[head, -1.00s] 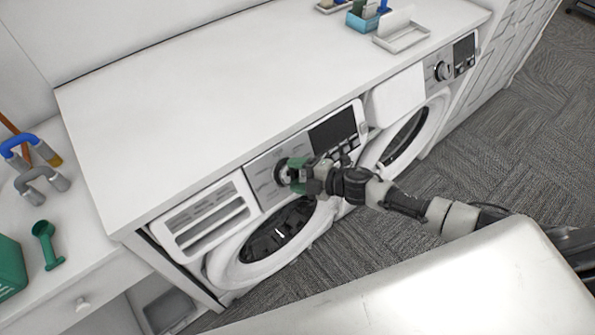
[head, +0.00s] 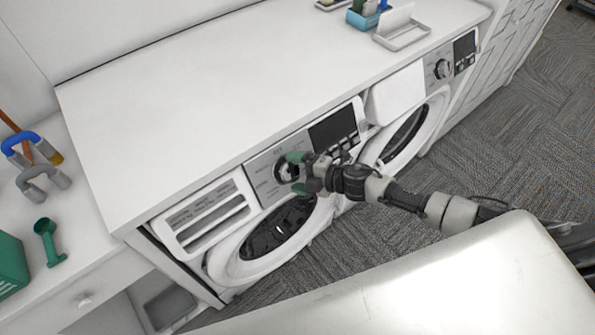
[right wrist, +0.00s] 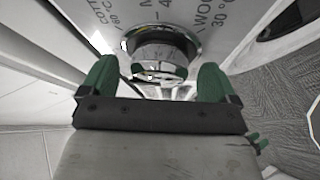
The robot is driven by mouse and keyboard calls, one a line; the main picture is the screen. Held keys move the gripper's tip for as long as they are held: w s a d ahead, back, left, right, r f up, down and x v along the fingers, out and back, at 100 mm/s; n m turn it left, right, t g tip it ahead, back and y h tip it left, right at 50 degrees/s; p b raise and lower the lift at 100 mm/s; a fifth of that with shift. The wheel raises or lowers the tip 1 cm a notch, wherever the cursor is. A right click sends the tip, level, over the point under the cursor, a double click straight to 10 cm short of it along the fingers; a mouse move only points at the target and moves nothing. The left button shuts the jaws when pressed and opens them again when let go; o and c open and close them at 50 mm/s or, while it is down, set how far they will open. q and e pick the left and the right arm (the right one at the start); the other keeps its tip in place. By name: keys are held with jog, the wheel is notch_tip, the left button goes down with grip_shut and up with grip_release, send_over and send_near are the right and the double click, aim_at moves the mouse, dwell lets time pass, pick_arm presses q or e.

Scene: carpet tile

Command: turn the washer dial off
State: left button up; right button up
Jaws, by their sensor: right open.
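The washer dial (head: 283,172) is a dark and silver round knob on the grey control panel of the left machine. In the right wrist view the dial (right wrist: 160,52) shows end-on, with printed words and temperatures around it. My right gripper (head: 298,173) is open at the dial, its green fingers spread. In the right wrist view, the right gripper (right wrist: 157,70) has one finger to each side of the dial, with visible space between; contact does not show. Part of the dial is hidden by a finger in the head view. My left gripper is not in view.
A second machine with its own dial (head: 442,69) stands to the right. The white countertop (head: 220,110) above is mostly clear, with a tray (head: 402,38) at the back right. The left machine's round door (head: 275,232) lies below the panel.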

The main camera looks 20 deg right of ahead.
jog(key=b+v, duration=0.2)
jog(key=v, duration=0.9)
jog(key=shift+f, duration=0.1)
jog(key=s+d+f+m+t+h+b, duration=0.1)
jog(key=d+f+m+h, duration=0.3)
jog(key=f, duration=0.5)
jog(key=d+f+m+t+h+b, duration=0.1)
jog(key=d+f+m+h, duration=0.2)
jog(key=f+m, duration=0.5)
jog(key=s+f+m+g+h, duration=0.3)
jog(key=s+f, duration=0.5)
jog(key=f, duration=0.4)
jog(key=s+a+f+m+g, duration=0.2)
jog(key=s+f, duration=0.3)
jog(key=s, duration=0.4)
jog(key=s+a+f+m+g+b, duration=0.1)
jog(key=s+a+f+m+g, duration=0.1)
jog(key=s, duration=0.7)
jog(key=s+a+f+m+g, duration=0.2)
jog(key=s+a+f+g, duration=0.1)
jog(key=s+f, duration=0.4)
jog(key=s, duration=0.3)
jog(key=shift+a+f+g+h, duration=0.25)
jog(key=shift+f+g+h, duration=0.05)
jog(key=shift+f+h, duration=0.1)
